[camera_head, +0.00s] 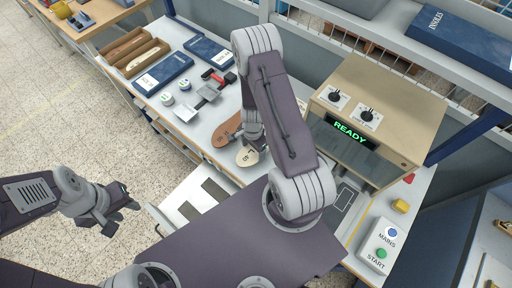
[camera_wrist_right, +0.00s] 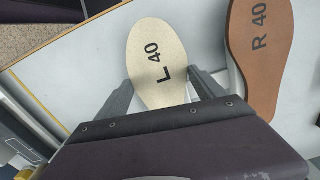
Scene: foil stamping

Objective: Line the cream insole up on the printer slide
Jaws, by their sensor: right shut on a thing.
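The cream insole (camera_wrist_right: 153,62), printed "L 40", is between the fingers of my right gripper (camera_wrist_right: 168,100), which is shut on it in the right wrist view. In the head view the cream insole (camera_head: 246,157) shows below my right gripper (camera_head: 251,140), over the white bench. The printer (camera_head: 367,118) is the beige machine with a green READY sign. Its slide (camera_head: 342,207) shows only partly, behind my right arm. My left gripper (camera_head: 108,208) is out over the floor at the left; its finger gap is unclear.
A brown insole (camera_wrist_right: 260,45) marked "R 40" lies beside the cream one. Blue boxes (camera_head: 164,74), small tins and a red-handled tool (camera_head: 217,77) stand further back. The MAINS and START button box (camera_head: 380,244) is at the right front.

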